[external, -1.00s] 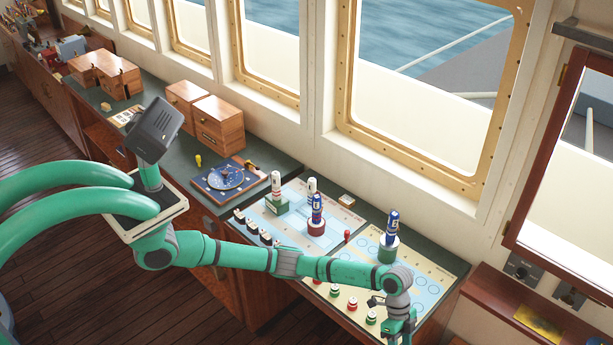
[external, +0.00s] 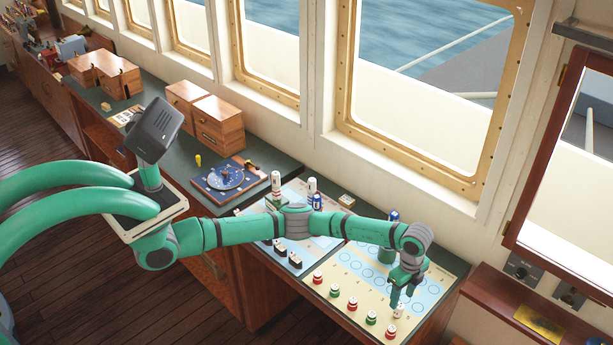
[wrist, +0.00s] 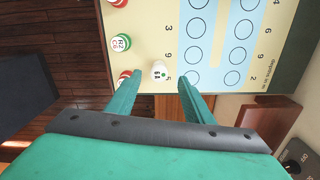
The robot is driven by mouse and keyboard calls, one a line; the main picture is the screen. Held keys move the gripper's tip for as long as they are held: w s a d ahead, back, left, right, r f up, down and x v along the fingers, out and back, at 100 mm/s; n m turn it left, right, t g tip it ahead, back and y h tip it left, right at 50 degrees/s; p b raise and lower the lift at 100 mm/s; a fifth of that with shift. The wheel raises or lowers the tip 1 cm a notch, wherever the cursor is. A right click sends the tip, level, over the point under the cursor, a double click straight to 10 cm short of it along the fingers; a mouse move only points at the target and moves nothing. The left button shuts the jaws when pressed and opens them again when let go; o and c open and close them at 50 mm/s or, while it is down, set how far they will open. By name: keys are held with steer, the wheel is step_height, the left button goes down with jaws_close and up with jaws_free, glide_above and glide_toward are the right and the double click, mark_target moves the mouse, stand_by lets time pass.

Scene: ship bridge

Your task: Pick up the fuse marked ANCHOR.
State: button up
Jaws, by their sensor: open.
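My gripper (external: 402,297) is open, low over the front right of the cream and pale blue panel (external: 440,283). A small white fuse-like cylinder (external: 399,311) stands just by its fingertips. In the wrist view the white piece (wrist: 160,70) with dark marks shows between the tips of my open fingers (wrist: 160,82), with gaps on both sides. No readable ANCHOR marking shows on any piece. Larger blue and white fuse-like cylinders stand farther back: one (external: 393,216) partly behind my arm, one (external: 317,202) farther left, and white ones (external: 276,183) (external: 312,186).
Red and green capped pieces (external: 352,303) line the panel's front edge; one green piece (wrist: 120,42) is left of the fingers in the wrist view. A blue board with a dial (external: 225,176) and wooden boxes (external: 217,122) are farther left. A wooden ledge (external: 490,285) is at right.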

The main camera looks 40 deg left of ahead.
mark_target(400, 305)
steer(key=shift+s+d+f, duration=0.1)
steer(key=shift+f, duration=3.2)
steer(key=c, duration=1.1)
